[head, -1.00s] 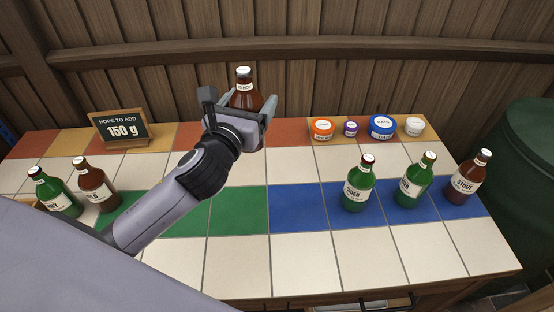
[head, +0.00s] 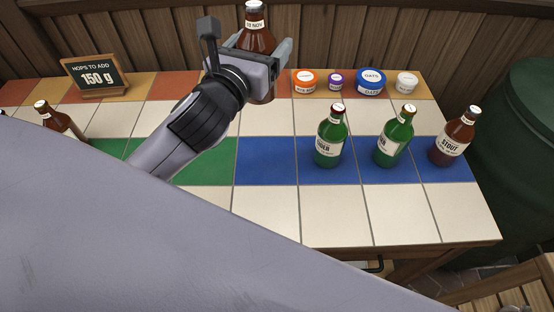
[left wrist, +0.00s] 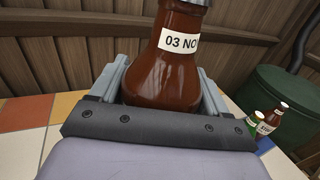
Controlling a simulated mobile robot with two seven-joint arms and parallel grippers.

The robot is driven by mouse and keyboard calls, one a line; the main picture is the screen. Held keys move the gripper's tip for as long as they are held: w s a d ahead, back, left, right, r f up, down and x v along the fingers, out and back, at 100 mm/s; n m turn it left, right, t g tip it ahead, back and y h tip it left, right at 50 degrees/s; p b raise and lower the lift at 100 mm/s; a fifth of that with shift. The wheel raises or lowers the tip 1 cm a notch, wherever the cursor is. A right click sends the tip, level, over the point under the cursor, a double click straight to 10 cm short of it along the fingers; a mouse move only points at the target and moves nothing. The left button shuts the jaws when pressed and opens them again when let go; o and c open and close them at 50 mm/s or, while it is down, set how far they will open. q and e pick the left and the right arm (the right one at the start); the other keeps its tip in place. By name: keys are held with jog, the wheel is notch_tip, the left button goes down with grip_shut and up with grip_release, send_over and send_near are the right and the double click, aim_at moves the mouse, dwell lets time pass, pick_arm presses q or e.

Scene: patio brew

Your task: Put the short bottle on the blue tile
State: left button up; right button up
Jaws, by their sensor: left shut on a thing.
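My left gripper (head: 248,48) is shut on a brown bottle (head: 257,40) with a pale cap and a date label, held upright above the back of the tiled counter. In the left wrist view this bottle (left wrist: 162,72) stands between both fingers, its label reading "03 NO" and its top cut off. I cannot tell its full height. The blue tiles (head: 265,168) form a strip right of the green ones; the leftmost blue tile is bare. A green cider bottle (head: 331,140), another green bottle (head: 394,142) and a brown stout bottle (head: 453,142) stand on the strip. My right gripper is out of view.
Small tubs, including an orange one (head: 305,82) and a blue oats one (head: 370,82), line the back edge. A brown bottle (head: 55,118) stands at left. White tiles (head: 335,218) in front are clear. My arm hides the lower left.

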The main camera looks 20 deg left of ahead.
pick_arm(q)
jog(key=shift+d, duration=0.25)
notch_tip(320, 180, down, 20)
jog(key=b, duration=0.7)
jog(key=shift+r, duration=0.1)
jog(key=shift+b, duration=0.35)
jog(key=o, duration=1.5)
jog(key=shift+f, duration=0.25)
jog(key=shift+r, duration=0.2)
jog(key=s, duration=0.7)
jog(key=s+b, duration=0.1)
jog(key=s, duration=0.3)
jog(key=shift+d+f, duration=0.1)
jog(key=shift+d, duration=0.25)
jog(key=shift+s, duration=0.5)
